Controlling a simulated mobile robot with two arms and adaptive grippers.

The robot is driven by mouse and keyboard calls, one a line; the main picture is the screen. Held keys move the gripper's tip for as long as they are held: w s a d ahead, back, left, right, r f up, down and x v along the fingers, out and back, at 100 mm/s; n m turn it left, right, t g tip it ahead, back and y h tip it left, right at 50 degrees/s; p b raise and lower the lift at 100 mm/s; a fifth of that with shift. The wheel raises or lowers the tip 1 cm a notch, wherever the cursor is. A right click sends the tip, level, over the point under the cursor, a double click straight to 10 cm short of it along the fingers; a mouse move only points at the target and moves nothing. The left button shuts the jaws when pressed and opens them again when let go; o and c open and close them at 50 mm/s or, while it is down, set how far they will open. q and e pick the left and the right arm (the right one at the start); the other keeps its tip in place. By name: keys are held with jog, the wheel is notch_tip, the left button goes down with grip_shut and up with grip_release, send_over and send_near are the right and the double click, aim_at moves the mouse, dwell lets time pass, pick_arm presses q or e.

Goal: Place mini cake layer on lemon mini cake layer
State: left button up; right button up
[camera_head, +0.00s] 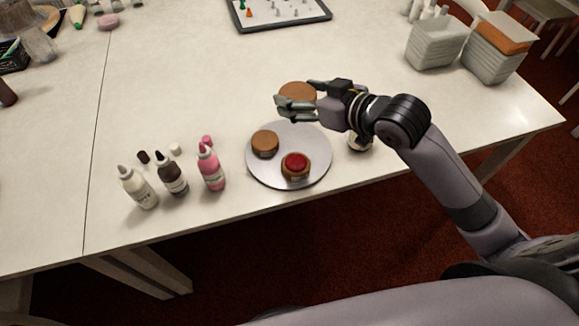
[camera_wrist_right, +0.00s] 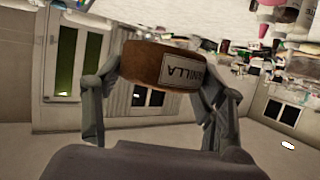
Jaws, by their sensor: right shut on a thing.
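My right gripper (camera_head: 295,98) is shut on a round brown mini cake layer (camera_head: 298,91) and holds it above the far edge of the round grey turntable (camera_head: 312,142). In the right wrist view the held layer (camera_wrist_right: 160,66) sits between the two fingers and its side label reads "VANILLA". On the turntable stand a plain brown cake layer (camera_head: 265,143) at the left and a layer with a red top (camera_head: 295,166) at the front. Their labels cannot be read, so I cannot tell which is lemon. My left gripper is not in view.
Pink (camera_head: 211,168), dark brown (camera_head: 171,174) and white (camera_head: 137,187) squeeze bottles stand left of the turntable. A grey-framed board (camera_head: 278,27) with small pieces lies at the back. Grey containers (camera_head: 435,50) stand at the back right. The middle of the white table is clear.

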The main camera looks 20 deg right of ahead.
jog(key=shift+s+a+f, duration=0.25)
jog(key=shift+s+f, duration=0.35)
jog(key=shift+f, duration=0.25)
jog(key=b, duration=0.1)
send_over(299, 165)
notch_tip(299, 165, down, 14)
jog(key=shift+r, duration=0.25)
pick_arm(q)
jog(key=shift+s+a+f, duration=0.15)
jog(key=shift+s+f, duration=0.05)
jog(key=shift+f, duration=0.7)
pick_arm(e)
jog(key=shift+f, duration=2.4)
pick_arm(q)
jog(key=shift+b, duration=0.3)
pick_arm(e)
jog(key=shift+f, duration=0.15)
jog(key=o, duration=1.1)
